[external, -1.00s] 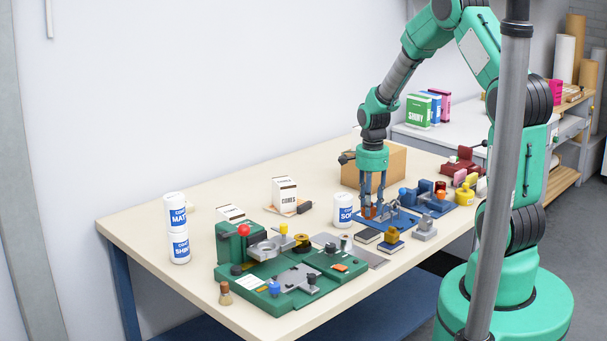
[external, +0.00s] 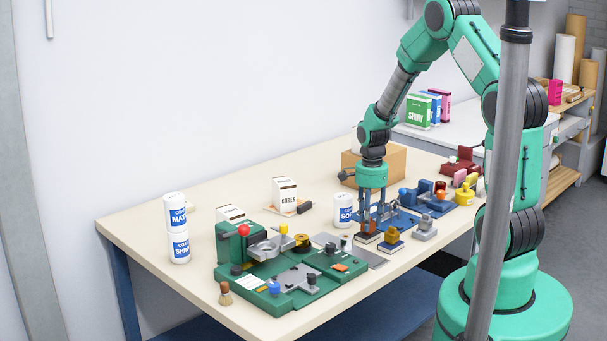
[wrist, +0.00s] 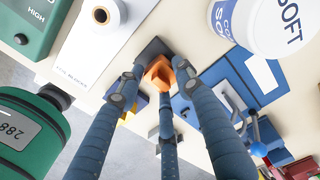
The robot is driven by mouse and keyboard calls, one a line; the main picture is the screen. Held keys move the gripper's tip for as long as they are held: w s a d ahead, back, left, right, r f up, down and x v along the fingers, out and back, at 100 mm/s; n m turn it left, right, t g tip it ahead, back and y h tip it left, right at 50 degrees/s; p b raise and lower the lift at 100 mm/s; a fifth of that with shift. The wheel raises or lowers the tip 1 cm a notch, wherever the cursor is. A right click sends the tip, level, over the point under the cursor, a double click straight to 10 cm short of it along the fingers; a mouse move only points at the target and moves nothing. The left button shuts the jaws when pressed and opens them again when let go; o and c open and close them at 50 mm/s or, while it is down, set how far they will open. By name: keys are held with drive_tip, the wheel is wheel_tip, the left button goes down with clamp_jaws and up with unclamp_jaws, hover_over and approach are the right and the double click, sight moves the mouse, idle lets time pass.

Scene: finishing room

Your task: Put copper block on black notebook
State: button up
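The copper block (wrist: 158,74) is an orange-brown piece between my fingertips in the wrist view. My gripper (external: 371,224) points down, its slim blue-grey fingers closed around the block. The black notebook (wrist: 153,49) is a small dark slab directly under the block; in the external view the notebook (external: 367,238) shows below the fingertips. The block is over or on it, and I cannot tell whether they touch. Part of the block and notebook is hidden by the fingers.
A second small notebook (external: 391,247) with a brass-coloured block (external: 392,234) stands close on the right. A white SOFT tub (external: 343,210) stands left of my gripper. A blue mat (external: 404,219) lies behind, and a green machine (external: 270,280) fills the front left.

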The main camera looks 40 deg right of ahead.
drive_tip(key=shift+o, duration=0.9)
drive_tip(key=shift+r, duration=0.1)
wheel_tip(320, 180, up, 12)
drive_tip(key=p, duration=0.2)
drive_tip(key=shift+r, duration=0.15)
